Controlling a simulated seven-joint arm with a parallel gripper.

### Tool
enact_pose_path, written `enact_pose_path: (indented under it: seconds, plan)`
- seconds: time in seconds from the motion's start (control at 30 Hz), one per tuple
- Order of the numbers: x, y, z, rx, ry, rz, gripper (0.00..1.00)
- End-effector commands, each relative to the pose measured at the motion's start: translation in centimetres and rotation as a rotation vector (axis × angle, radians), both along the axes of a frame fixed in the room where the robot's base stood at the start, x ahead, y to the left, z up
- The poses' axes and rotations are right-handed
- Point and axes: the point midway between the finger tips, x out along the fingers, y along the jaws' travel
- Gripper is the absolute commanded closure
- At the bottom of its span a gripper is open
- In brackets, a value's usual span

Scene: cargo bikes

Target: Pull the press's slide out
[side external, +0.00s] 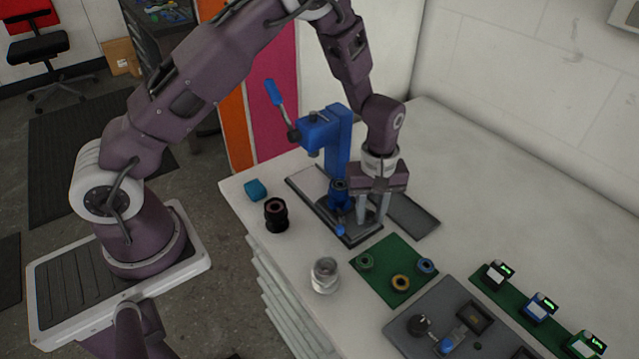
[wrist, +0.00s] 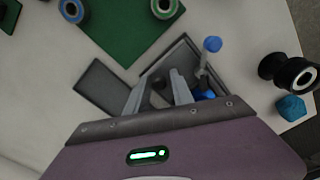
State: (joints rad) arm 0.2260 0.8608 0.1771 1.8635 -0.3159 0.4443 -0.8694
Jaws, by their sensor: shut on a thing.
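The blue press (side external: 338,140) stands on a dark base plate (side external: 306,180) on the white bench, its lever (side external: 273,92) raised at the left. A blue knob (side external: 340,229) on a thin stem is at the front of the press; in the wrist view the knob (wrist: 212,44) is just right of my fingers. My gripper (side external: 373,218) points down beside the press's front right. In the wrist view my gripper (wrist: 156,92) has its fingers a little apart around a dark part, seemingly the slide. The grip itself is mostly hidden.
A dark flat tray (side external: 412,215) lies right of the gripper. A green mat (side external: 384,284) with several rings lies in front. A black cylinder (side external: 276,214), a blue block (side external: 256,190) and a clear jar (side external: 325,275) stand at the left. The right rear bench is clear.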

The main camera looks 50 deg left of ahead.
Motion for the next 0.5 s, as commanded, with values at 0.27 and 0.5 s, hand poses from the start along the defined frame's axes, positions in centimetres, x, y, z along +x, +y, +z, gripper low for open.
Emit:
enact_pose_path:
  seconds: [0.27,0.5]
  plan:
    - [0.0,-0.1,-0.3,0.002,-0.001,0.001,0.67]
    - [0.1,-0.2,0.7,0.0,-0.004,0.001,0.67]
